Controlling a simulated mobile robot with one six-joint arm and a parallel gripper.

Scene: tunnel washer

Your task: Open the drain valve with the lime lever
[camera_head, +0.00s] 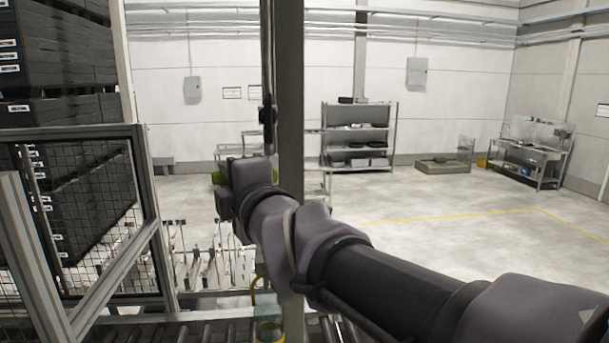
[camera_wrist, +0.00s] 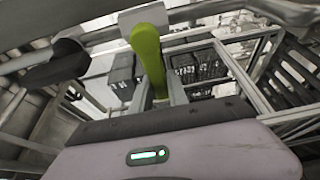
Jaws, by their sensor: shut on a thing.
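The lime lever (camera_wrist: 148,52) stands up in the upper middle of the wrist view, a flat rounded bar. My gripper (camera_wrist: 158,90) is shut on its lower part, with a finger on either side. The valve body cannot be made out in either view.
A grey upright post (camera_head: 289,100) stands close beside my arm. A mesh-sided frame (camera_head: 140,190) and stacked black crates (camera_head: 62,130) are at the left. Rollers (camera_head: 205,328) run along the bottom. Open floor (camera_head: 430,215) lies to the right.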

